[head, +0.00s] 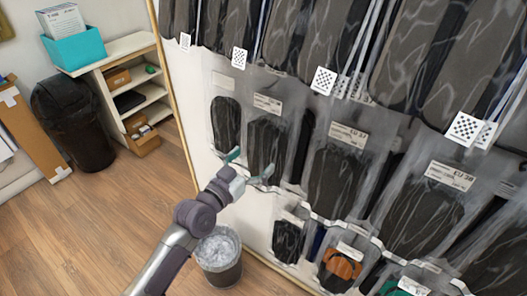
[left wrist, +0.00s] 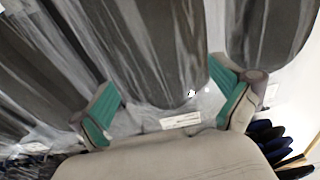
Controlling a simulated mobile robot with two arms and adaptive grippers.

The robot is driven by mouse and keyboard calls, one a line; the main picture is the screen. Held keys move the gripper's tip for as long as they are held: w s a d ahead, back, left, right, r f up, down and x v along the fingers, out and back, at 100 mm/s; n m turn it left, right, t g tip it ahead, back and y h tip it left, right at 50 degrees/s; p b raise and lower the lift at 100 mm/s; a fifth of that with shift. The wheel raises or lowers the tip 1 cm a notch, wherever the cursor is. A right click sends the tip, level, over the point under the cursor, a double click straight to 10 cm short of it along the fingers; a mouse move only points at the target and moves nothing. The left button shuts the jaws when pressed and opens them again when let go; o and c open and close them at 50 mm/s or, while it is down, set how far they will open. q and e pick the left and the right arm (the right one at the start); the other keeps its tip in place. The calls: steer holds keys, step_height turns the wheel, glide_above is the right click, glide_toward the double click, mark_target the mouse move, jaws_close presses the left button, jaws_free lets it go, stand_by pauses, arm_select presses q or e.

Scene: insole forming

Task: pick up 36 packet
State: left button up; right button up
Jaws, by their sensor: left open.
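Clear packets with dark insoles hang in a row on the white wall rack. The packet in front of my left gripper (head: 250,165) has a pale label (head: 267,103) too small to read for certain; it may be the 36 packet (head: 266,140). My left gripper is open, with teal fingertips apart near this packet's lower part. In the left wrist view, a dark packet (left wrist: 165,60) with a white label (left wrist: 181,121) lies between the open fingers (left wrist: 172,105). I cannot tell whether the fingers touch it. My right gripper is not in view.
Neighbouring packets hang close by: a smaller one (head: 226,125) to the left, larger ones (head: 338,180) and (head: 425,215) to the right. More packets hang above and below. A bin (head: 220,258) stands on the floor below. The wooden floor (head: 100,230) at left is open.

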arm_select(q)
steer(key=x, duration=0.3)
steer(key=shift+s+a, duration=0.1)
steer(key=c, duration=1)
steer(key=shift+c, duration=0.5)
steer(key=shift+r, duration=0.15)
